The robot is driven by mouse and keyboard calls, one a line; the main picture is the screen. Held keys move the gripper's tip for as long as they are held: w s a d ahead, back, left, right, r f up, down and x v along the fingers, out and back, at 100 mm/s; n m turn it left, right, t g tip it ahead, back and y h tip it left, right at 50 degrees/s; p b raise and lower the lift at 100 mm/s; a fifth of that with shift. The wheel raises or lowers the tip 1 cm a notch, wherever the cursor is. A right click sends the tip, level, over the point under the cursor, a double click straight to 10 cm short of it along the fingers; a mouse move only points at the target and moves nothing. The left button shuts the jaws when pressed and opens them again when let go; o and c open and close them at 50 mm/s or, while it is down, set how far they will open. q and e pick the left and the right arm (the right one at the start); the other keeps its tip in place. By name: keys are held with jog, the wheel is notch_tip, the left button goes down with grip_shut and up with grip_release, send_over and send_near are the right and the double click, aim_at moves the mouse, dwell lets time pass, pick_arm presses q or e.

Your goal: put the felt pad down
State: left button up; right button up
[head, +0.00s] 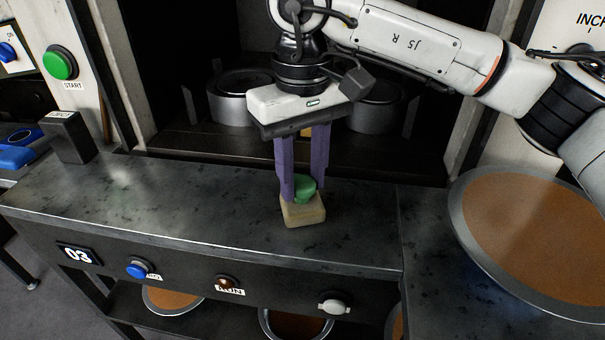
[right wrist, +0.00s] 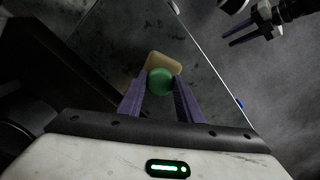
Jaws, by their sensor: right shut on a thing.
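The felt pad is a beige block (head: 303,211) with a green knob (head: 306,186) on top. My right gripper (head: 302,190) points down, its purple fingers shut on the green knob. The beige block is below the fingertips, over the dark metal counter (head: 180,205) near its front edge. I cannot tell whether its underside touches the counter. In the right wrist view the green knob (right wrist: 160,81) sits between the fingertips, with the beige block (right wrist: 166,60) partly hidden behind it. My left gripper (right wrist: 226,36) shows there at the upper right, fingers apart and empty.
A large pan with brown contents (head: 540,225) stands at the right. Behind the gripper, round metal parts (head: 240,103) sit in a dark recess. A dark box (head: 68,137) stands at the counter's left end. The counter left of the pad is clear.

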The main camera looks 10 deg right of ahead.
aim_at(302, 183)
jog(key=shift+f, duration=0.2)
jog(key=o, duration=0.9)
jog(key=shift+o, duration=0.2)
jog(key=shift+r, duration=0.1)
notch_tip(302, 183, up, 12)
jog(key=p, duration=0.1)
jog(key=shift+r, duration=0.15)
